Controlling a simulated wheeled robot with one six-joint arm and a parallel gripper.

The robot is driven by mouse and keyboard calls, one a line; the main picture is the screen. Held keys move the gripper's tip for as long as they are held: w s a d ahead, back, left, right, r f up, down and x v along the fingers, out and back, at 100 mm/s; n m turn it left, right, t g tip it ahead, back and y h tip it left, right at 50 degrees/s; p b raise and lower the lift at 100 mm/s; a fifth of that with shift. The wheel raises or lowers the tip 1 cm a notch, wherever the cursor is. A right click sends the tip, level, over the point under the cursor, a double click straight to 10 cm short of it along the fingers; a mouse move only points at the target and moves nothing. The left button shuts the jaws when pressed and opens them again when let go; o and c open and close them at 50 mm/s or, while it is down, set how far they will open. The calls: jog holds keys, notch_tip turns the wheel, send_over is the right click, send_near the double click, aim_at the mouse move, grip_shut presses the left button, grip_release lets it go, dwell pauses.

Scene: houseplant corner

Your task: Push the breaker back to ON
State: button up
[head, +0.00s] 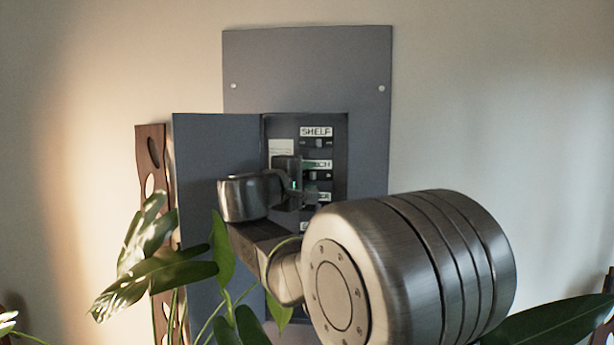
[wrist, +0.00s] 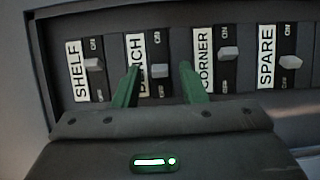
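The wrist view shows a row of breakers marked SHELF (wrist: 93,64), BENCH (wrist: 158,69), CORNER (wrist: 229,54) and SPARE (wrist: 290,62). The BENCH and SPARE levers sit lower between their ON and OFF marks than the SHELF and CORNER levers. My gripper (wrist: 159,67) is open and empty, its green fingers on either side of the BENCH lever. I cannot tell whether they touch the panel. In the head view my gripper (head: 304,182) is at the BENCH row and partly hides the breakers.
The grey breaker box (head: 306,70) is on the wall, its door (head: 213,150) swung open to the left. A leafy plant (head: 165,270) and a brown slatted support (head: 152,150) stand close at the left. Another leaf (head: 555,320) is at lower right. The wall area right of the box is clear.

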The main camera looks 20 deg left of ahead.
grip_shut()
